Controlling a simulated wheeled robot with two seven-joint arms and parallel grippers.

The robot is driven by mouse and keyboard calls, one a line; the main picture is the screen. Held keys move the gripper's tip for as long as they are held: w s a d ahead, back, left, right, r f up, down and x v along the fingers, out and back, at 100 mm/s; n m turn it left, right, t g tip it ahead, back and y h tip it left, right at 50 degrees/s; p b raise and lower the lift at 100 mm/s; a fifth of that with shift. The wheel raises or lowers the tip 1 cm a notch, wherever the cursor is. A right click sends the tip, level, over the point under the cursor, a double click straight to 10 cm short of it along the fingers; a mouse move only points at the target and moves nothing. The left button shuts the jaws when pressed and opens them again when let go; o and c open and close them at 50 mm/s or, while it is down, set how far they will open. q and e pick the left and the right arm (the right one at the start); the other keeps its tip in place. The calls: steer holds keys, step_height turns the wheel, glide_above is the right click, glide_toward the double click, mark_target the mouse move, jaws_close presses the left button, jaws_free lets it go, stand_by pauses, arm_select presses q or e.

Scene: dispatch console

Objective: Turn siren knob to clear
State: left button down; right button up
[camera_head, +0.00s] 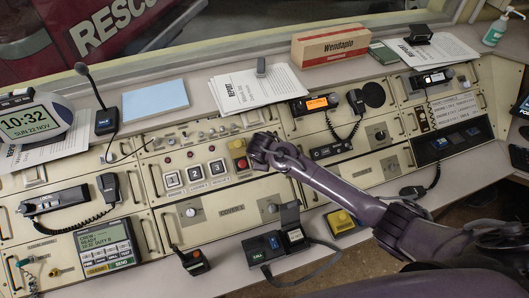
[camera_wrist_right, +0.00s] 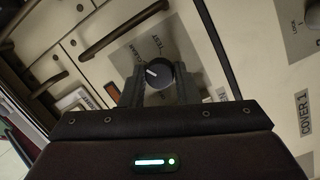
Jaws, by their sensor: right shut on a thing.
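The siren knob (camera_wrist_right: 157,73) is a round black dial with a white pointer mark, on a pale plate of the console. Its mark lies toward the left in the right wrist view. My right gripper (camera_wrist_right: 155,90) is shut on the knob, one finger at each side. In the head view my right gripper (camera_head: 262,150) is over the upper middle of the console and hides the knob. My left gripper is not in view.
A red button on a yellow base (camera_head: 240,160) sits close left of my right gripper. Dark bar handles (camera_wrist_right: 125,30) rise near the knob. A Wendapio box (camera_head: 330,45) and papers (camera_head: 245,90) lie on the back ledge.

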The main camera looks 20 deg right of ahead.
stand_by(0.5)
steer(key=o, duration=1)
steer(key=shift+r, duration=0.1)
steer(key=b+v, duration=0.1)
steer(key=v, duration=0.6)
steer(key=shift+s+r, duration=0.15)
steer(key=shift+r, duration=0.15)
